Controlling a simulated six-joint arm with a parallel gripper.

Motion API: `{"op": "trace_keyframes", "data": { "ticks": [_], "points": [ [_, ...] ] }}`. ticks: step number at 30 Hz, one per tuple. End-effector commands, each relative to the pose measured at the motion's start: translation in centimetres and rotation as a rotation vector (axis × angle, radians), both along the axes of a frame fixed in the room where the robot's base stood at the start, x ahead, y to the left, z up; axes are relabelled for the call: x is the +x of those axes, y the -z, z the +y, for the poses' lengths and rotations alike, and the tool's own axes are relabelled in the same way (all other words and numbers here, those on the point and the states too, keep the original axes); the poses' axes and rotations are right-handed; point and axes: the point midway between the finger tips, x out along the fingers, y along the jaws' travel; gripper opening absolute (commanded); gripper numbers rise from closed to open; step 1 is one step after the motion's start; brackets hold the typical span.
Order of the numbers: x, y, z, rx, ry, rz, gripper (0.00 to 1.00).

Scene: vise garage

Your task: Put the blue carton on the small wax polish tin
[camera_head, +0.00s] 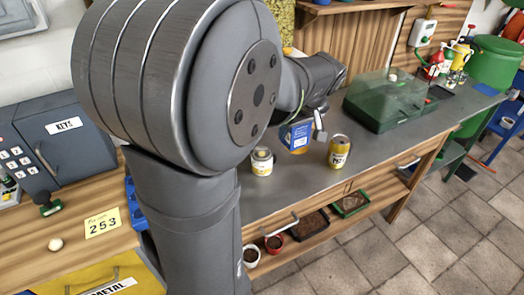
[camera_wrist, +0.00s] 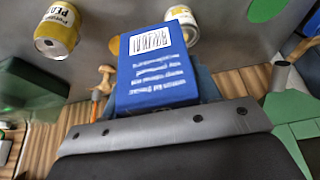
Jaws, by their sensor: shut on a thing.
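The blue carton (camera_head: 300,133) is held in my gripper (camera_head: 317,124) above the grey bench. It also shows in the wrist view (camera_wrist: 155,72), with white print and a barcode facing the camera. My gripper is shut on it; the fingertips are mostly hidden. A small white and yellow tin (camera_head: 262,161), which looks like the wax polish tin, stands upright on the bench, left of the carton in the head view.
A yellow can (camera_head: 339,152) stands right of the carton, also in the wrist view (camera_wrist: 57,30). A green-based clear box (camera_head: 385,98) stands farther right. A lower shelf (camera_head: 310,228) holds small pots and trays. The bench front between tin and can is clear.

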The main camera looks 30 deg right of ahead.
Motion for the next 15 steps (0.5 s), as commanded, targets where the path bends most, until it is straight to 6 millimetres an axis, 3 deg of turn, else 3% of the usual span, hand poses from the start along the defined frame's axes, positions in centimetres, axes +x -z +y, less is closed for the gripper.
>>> {"op": "trace_keyframes", "data": {
  "ticks": [15],
  "points": [
    [8.9, 5.8, 4.0, 0.003, -0.004, 0.001, 0.15]
  ]
}}
